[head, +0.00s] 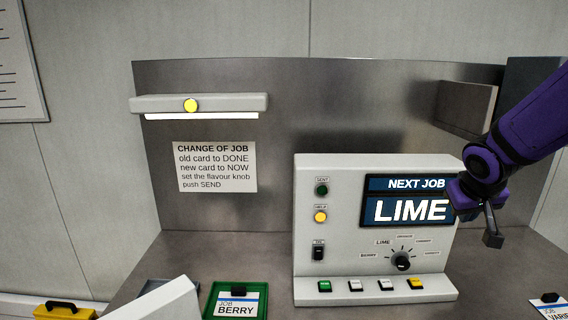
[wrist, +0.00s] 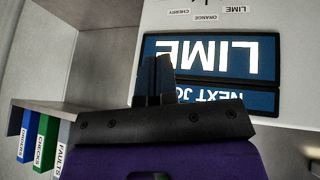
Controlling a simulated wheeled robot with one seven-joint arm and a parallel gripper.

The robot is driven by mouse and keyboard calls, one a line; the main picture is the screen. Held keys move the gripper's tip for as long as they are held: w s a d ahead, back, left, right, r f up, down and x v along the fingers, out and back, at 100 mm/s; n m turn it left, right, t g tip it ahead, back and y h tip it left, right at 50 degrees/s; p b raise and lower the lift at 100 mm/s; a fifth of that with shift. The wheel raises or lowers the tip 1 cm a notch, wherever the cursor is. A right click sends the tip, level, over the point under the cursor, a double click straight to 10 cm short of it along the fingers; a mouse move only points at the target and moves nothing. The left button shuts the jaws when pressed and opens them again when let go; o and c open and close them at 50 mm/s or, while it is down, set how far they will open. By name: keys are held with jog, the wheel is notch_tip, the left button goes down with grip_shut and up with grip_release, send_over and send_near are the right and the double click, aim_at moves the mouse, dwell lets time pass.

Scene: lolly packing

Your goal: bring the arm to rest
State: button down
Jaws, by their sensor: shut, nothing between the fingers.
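My purple arm comes in from the right in the head view. My gripper (head: 492,234) is shut and empty, its dark fingers pointing down at the right edge of the control panel (head: 338,250). The wrist view shows the shut fingers (wrist: 154,82) in front of the panel's screen (wrist: 212,60), which appears upside down there. I cannot tell whether the fingers touch the panel. In the head view the screen (head: 407,211) reads NEXT JOB LIME. The flavour knob (head: 401,261) sits below it.
A green tray (head: 212,298) holds a BERRY job card (head: 238,303) at the front. Another card (head: 552,309) lies at the right edge. A shelf (wrist: 60,106) with several binders shows in the wrist view. A lamp bar (head: 225,102) hangs on the back wall. The counter left of the panel has bare room.

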jog(key=s+a+r+y, duration=0.1)
jog(key=s+a+r, duration=0.1)
jog(key=s, duration=0.5)
jog(key=s+a+r+y, duration=0.1)
jog(key=s+a+r, duration=0.2)
jog(key=s, duration=0.4)
jog(key=s+a+r+y, duration=0.1)
jog(key=s+a+r, duration=0.2)
jog(key=s+r, duration=0.2)
jog(key=shift+s+n, duration=0.4)
jog(key=shift+s, duration=0.75)
jog(key=shift+r, duration=0.1)
